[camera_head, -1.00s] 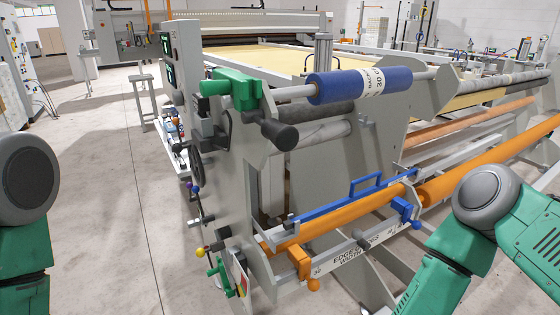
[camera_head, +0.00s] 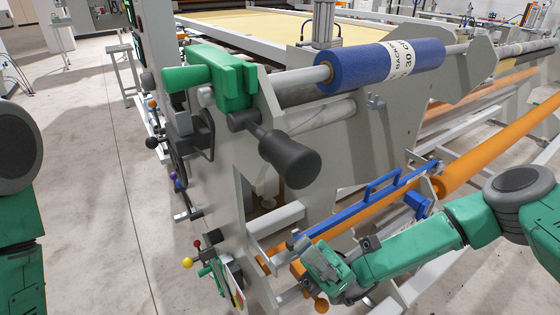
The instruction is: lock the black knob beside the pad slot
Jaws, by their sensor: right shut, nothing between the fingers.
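A large black knob (camera_head: 290,158) on a short dark shaft sticks out below the green clamp (camera_head: 228,80) at the near end of the machine. A smaller black knob (camera_head: 214,236) sits low on the end plate. I cannot tell which is beside the pad slot, and no slot is clearly visible. My right gripper (camera_head: 303,250) is shut and empty, by the near end of the blue bar, below the large knob and right of the smaller one. It is apart from both knobs. My left arm shows at the left edge, but its gripper is out of view.
A blue roll (camera_head: 385,65) lies on a bar behind the large knob. A blue bar with a handle (camera_head: 370,200) and an orange roller (camera_head: 350,218) run behind my right gripper. Red and yellow ball knobs (camera_head: 188,262) stick out at lower left.

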